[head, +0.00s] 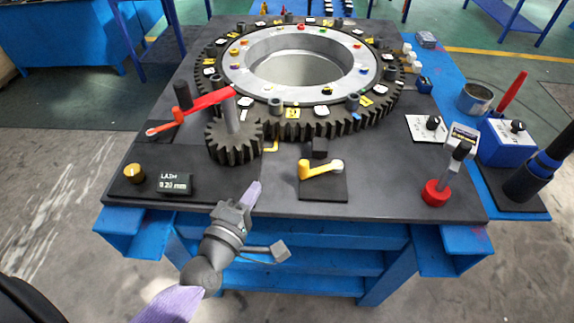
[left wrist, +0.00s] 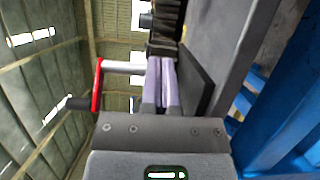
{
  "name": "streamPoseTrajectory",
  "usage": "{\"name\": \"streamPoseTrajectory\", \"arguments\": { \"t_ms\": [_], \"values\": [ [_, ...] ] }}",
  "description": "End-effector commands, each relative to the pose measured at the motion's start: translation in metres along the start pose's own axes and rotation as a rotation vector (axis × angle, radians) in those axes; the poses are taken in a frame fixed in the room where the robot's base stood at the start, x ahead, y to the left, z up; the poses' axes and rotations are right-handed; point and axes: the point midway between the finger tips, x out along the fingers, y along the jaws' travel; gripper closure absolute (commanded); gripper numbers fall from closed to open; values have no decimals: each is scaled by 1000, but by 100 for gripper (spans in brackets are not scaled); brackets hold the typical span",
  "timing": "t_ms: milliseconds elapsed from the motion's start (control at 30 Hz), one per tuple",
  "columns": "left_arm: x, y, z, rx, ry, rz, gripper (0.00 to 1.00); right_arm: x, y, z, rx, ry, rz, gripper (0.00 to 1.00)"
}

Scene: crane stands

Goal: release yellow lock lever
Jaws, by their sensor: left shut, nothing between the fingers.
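The lever cannot be made out in that view. My right gripper is not in view.
A small gear (head: 234,143) with a red crank arm (head: 208,102) stands behind my left gripper. A display box (head: 175,184) and a brass knob (head: 134,173) are at the left. A red-based lever (head: 436,193) stands at the right. Worktop between it and the yellow lever is clear.

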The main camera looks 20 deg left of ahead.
Motion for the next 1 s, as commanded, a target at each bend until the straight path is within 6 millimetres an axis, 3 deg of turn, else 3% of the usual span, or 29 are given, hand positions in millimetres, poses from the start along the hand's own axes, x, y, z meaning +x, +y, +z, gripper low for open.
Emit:
{"name": "streamPoseTrajectory", "arguments": {
  "t_ms": [167,500,733,1000],
  "values": [
    [24,1,0,-1,2,4,100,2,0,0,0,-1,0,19],
    [99,-2,0,0,0,1,100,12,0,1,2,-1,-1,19],
    [88,1,31,-1,-1,-1,100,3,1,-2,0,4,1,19],
    [85,0,38,2,0,-1,100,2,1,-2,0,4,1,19]
  ]
}}
